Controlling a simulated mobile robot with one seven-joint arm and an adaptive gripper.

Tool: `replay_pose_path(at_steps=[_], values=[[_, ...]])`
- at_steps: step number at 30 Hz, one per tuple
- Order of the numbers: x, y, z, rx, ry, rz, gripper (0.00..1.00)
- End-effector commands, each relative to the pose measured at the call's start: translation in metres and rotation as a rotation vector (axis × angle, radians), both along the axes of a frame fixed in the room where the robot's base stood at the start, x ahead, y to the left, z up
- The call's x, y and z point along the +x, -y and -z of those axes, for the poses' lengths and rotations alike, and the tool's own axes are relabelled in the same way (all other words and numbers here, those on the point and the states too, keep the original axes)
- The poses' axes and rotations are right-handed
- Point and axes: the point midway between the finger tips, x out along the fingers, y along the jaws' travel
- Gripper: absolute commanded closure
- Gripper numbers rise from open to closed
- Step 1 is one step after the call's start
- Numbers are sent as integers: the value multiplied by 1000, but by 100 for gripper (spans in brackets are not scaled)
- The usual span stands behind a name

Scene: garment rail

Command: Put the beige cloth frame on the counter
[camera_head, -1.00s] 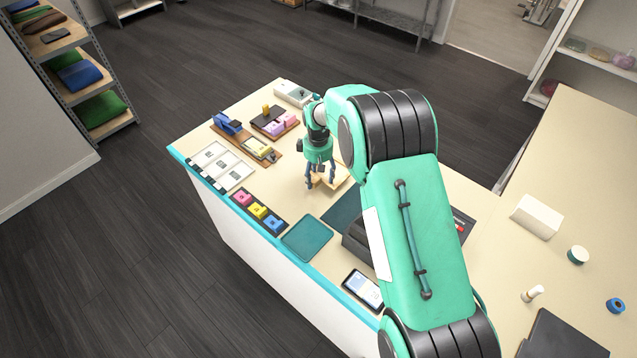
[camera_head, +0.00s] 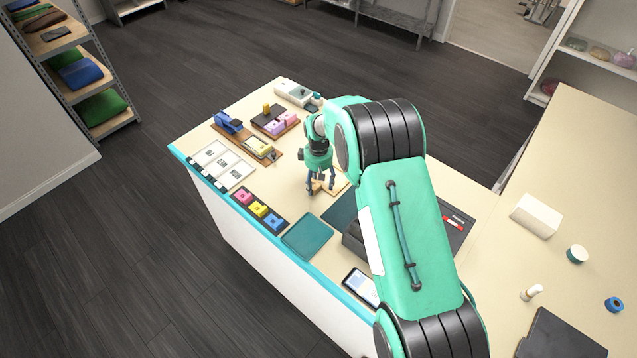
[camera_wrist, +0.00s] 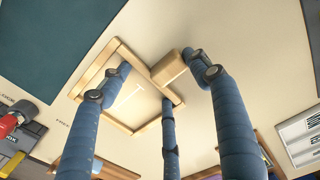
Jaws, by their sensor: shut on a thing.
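The beige cloth frame (camera_wrist: 97,72) is a pale square outline with a raised rim, seen in the wrist view with a small beige block (camera_wrist: 168,68) at one side. My gripper (camera_wrist: 160,88) has three blue fingers closed around this block and part of the frame. In the head view my gripper (camera_head: 322,191) points down over the beige counter (camera_head: 290,205), and the frame (camera_head: 338,184) shows partly behind the fingers. The frame is at or just above the counter top; I cannot tell whether it touches.
A teal mat (camera_head: 307,236), a tray of coloured blocks (camera_head: 259,210) and white cards (camera_head: 222,165) line the left edge. A wooden board with a yellow item (camera_head: 258,148) and a dark box (camera_head: 269,119) stand behind. A dark register (camera_head: 456,222) is right of my arm.

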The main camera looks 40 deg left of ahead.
Motion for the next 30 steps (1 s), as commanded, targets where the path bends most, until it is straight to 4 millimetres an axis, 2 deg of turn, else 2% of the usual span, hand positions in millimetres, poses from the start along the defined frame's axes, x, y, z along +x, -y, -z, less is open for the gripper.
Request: replay_pose_path(at_steps=[11,12,14,15,30], values=[[0,0,3,1,1,0,67],[0,0,3,1,0,0,34],[0,0,2,1,0,0,22],[0,0,2,1,0,0,19],[0,-1,-3,1,1,0,19]])
